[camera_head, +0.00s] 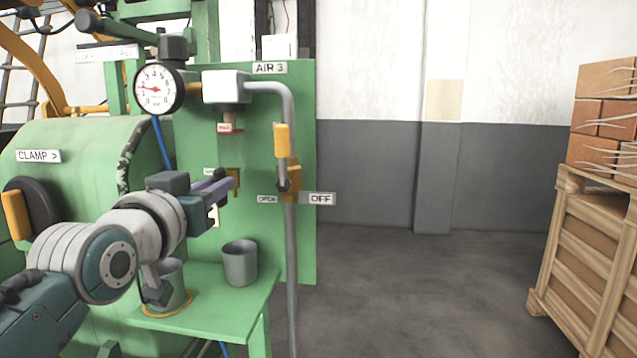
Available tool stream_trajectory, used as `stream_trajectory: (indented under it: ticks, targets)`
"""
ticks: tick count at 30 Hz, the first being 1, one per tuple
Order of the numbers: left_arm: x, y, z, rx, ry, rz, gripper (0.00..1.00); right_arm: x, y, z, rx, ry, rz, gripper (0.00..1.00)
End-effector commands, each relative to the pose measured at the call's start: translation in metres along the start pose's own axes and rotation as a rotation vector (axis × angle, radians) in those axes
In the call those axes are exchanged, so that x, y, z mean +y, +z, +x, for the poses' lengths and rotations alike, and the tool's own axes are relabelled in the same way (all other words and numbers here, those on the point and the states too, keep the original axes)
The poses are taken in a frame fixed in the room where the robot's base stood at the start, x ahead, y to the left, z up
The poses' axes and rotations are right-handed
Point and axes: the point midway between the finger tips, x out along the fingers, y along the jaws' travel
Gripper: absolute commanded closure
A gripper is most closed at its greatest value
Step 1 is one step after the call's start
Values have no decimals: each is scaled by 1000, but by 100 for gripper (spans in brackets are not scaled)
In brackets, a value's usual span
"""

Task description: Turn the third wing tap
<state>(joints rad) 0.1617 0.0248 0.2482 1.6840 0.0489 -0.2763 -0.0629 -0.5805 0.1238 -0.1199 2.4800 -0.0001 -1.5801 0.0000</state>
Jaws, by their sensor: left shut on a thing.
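My left gripper (222,186) reaches in front of the green panel, its purple fingers shut on a small brass-coloured piece (235,180), which looks like a tap. The fingers and wrist hide part of it, so its wing shape and angle cannot be made out. A sign reading AIR 3 (269,68) is at the panel's top. To the right, a grey pipe carries a yellow valve (290,181) with an upright orange-yellow handle (282,140). Signs reading OPEN (267,199) and OFF (321,199) flank the pipe. My right gripper is not in view.
A round gauge (157,88) sits above my left wrist. A grey cup (240,263) stands on a green shelf (215,318) below the gripper. A green machine with a CLAMP sign (38,156) is at left. A wooden crate (590,262) with bricks is at right; floor between is clear.

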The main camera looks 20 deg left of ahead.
Motion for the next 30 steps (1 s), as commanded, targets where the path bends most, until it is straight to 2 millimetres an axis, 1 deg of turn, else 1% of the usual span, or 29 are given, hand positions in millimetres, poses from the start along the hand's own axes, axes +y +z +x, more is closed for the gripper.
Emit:
stream_trajectory:
  ticks: [10, 16, 23, 30]
  targets:
    - [0, 0, 0, 0, 0, 10, 100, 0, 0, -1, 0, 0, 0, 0]
    - [1, -1, 0, -2, 1, 73, 100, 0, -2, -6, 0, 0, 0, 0]
    - [1, -1, 0, -3, 1, 236, 100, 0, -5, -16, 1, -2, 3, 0]
    - [3, -1, 0, -2, 1, 462, 100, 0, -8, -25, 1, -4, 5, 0]
